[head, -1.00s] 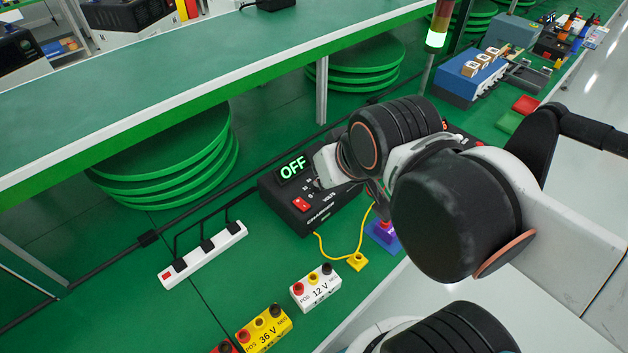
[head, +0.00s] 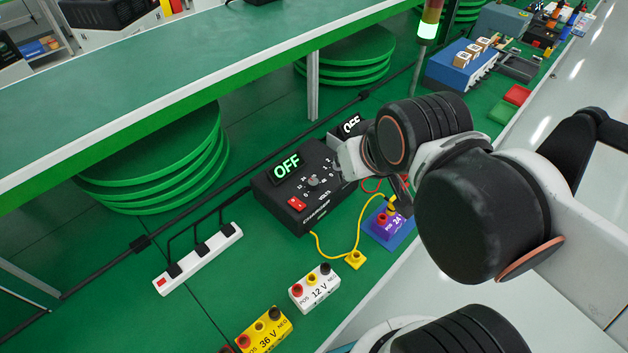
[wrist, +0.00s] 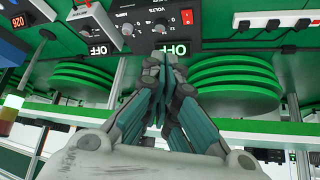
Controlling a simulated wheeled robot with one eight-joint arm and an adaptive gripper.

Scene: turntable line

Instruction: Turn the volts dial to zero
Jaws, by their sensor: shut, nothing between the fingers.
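The black charger (head: 318,214) stands on the green bench with its display (head: 287,166) reading OFF in green. Its volts dial (head: 314,181) is a small grey knob with a printed scale, left of the red switch in the wrist view and above it in the head view. I cannot read where the dial points. It also shows in the wrist view (wrist: 158,28), just beyond my fingertips. My gripper (wrist: 163,58) is shut and empty, its tips overlapping the charger's display edge there. In the head view my wrist hides part of the charger's right side.
A second unit (head: 351,126) reading OFF stands behind the charger. A purple 24 V block (head: 384,224) is to its right; a white 12 V block (head: 315,290) and a yellow 36 V block (head: 264,331) are in front. A power strip (head: 198,260) lies left.

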